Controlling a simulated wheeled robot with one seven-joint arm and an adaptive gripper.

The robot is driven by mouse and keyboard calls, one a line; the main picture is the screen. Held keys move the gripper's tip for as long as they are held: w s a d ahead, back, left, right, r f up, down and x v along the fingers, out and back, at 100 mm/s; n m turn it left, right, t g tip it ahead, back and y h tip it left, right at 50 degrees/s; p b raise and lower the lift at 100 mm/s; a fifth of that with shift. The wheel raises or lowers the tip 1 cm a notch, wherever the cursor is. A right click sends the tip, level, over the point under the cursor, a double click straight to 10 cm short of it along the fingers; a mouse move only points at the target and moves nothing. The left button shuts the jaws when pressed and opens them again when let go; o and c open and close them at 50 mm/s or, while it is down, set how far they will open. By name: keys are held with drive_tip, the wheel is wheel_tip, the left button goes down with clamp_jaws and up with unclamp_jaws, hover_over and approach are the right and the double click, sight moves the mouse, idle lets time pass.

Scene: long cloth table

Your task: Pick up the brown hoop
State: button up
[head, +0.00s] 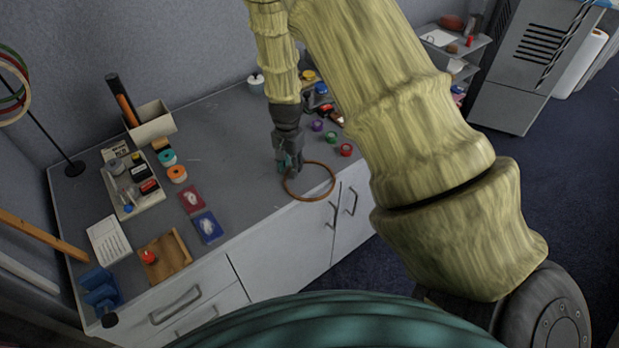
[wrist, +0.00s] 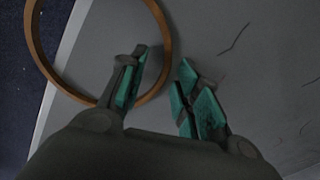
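The brown hoop (head: 334,182) lies at the front edge of the grey table, part of it reaching past the edge. My gripper (head: 289,166) points down at the hoop's left side in the head view. In the wrist view, the hoop (wrist: 166,42) fills the upper left. My gripper (wrist: 160,72) is open there, with teal pads on its fingers. The left finger is over the inside of the ring and the right finger is outside it. The right part of the rim shows between the fingertips, with gaps on both sides. I cannot tell the fingertips' height against the rim.
Red and blue cards (head: 208,227) lie left of my gripper, with a parts tray (head: 132,190) beyond. Green and red tape rolls (head: 346,150) stand behind the hoop. A stand holding coloured hoops (head: 75,168) is at far left. Cabinet doors (head: 305,240) are below the edge.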

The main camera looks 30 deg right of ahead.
drive_tip(key=shift+f, duration=0.25)
idle(0.4)
drive_tip(key=shift+f, duration=0.1)
clamp_jaws()
